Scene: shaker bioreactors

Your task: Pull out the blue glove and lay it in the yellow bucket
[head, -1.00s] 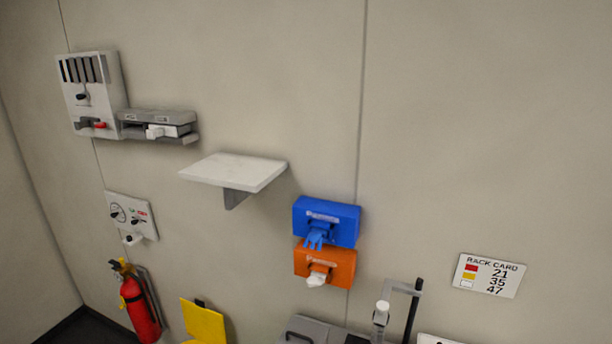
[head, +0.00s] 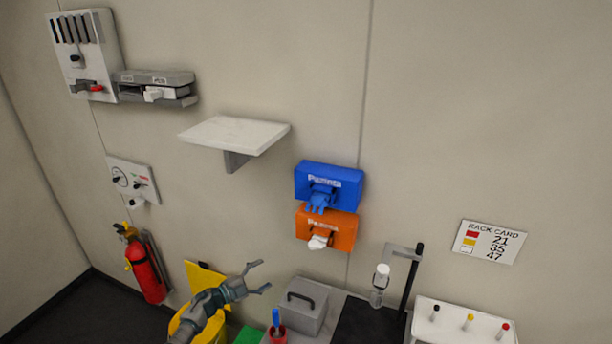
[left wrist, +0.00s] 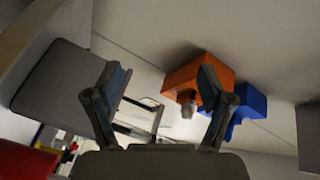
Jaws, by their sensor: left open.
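The blue glove (head: 318,203) hangs out of the front of the blue dispenser box (head: 329,181) on the wall. The yellow bucket (head: 178,325) stands at the lower left with its yellow lid or panel (head: 203,277) raised behind it; my left arm covers part of it. My left gripper (head: 263,278) is open and empty, above and right of the bucket, lower than the glove and to its left. In the left wrist view the open fingers (left wrist: 163,100) frame the orange box (left wrist: 195,78), with the blue box (left wrist: 249,104) partly behind a finger. My right gripper is not seen.
An orange dispenser (head: 329,229) with a white glove (head: 319,242) sits directly below the blue one. A grey case (head: 300,305), a red cup (head: 277,335), a stand (head: 409,290) and a white rack (head: 465,318) stand below. A shelf (head: 236,135) juts out at upper left.

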